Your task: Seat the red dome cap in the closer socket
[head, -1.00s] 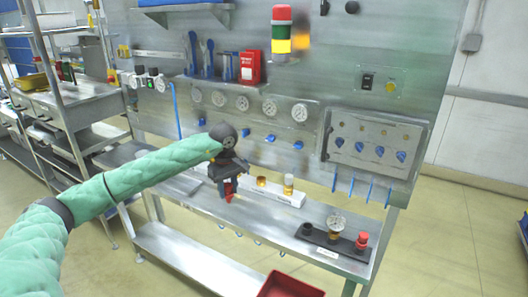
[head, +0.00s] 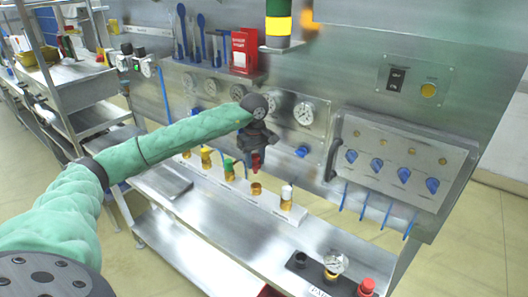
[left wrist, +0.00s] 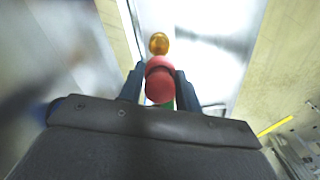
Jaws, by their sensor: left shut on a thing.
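My left gripper (head: 257,158) is shut on a red cap (head: 256,163) and holds it above the white rack, over an open-topped amber fitting (head: 255,189). In the left wrist view the rounded red cap (left wrist: 160,82) sits between the two fingers, with an amber round part (left wrist: 158,43) beyond it. A second red cap (head: 366,287) stands at the right end of a black strip (head: 315,273) on the bench. The strip also bears a round dark part (head: 300,259) and a brass fitting with a gauge (head: 333,265). My right gripper is out of view.
The white rack (head: 270,208) holds several amber fittings, one with a white top (head: 286,197). A panel with blue knobs (head: 405,163) rises behind the bench at right. Bare bench (head: 235,235) lies in front of the rack.

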